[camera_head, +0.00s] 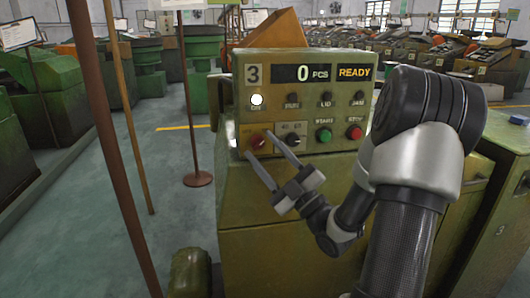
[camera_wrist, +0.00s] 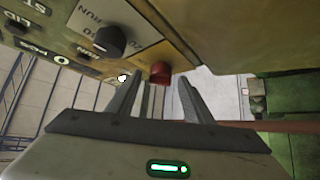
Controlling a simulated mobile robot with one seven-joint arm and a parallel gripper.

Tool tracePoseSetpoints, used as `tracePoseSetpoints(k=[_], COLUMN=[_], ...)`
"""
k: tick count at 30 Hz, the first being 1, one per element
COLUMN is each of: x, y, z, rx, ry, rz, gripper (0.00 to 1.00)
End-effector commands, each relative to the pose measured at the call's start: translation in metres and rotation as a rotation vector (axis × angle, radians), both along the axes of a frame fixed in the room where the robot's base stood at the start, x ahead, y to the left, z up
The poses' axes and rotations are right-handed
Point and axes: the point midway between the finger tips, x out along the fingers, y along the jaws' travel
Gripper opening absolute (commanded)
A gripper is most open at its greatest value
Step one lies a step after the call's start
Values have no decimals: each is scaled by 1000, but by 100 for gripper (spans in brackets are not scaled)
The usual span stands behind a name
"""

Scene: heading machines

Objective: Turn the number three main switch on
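The green control panel (camera_head: 300,118) bears the number 3 plate (camera_head: 254,74). The red main switch knob (camera_head: 257,142) is at its lower left; it also shows in the wrist view (camera_wrist: 160,72). My gripper (camera_head: 261,145) is open in front of this knob, with one finger to each side of it. In the wrist view my gripper (camera_wrist: 160,82) has the knob between and just beyond its fingertips; I see no clear contact. The white ON lamp (camera_head: 256,99) is lit, and the display (camera_head: 314,73) reads 0 PCS and READY. The knob's marks are too small to read.
A black selector knob (camera_head: 292,140) sits close to the right of the red knob. The green START button (camera_head: 324,135) and red STOP button (camera_head: 354,132) are further right. A brown post (camera_head: 108,130) stands at left. Open floor lies left of the machine.

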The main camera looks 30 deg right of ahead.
Motion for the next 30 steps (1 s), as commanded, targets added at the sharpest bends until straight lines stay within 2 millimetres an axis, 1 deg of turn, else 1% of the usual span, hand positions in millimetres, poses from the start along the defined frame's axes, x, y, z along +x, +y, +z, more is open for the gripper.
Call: tracePoseSetpoints(k=[9,11,14,17,24,30], x=[-1,-4,-14,-31,-80,-117], y=[-1,-2,-6,-12,-29,-42], z=[-1,-4,-10,-21,-52,-74], rx=[-1,-1,1,1,2,4], ry=[0,2,2,3,3,2], rz=[0,-1,-2,-3,-5,-7], gripper=[47,47,47,47,47,47])
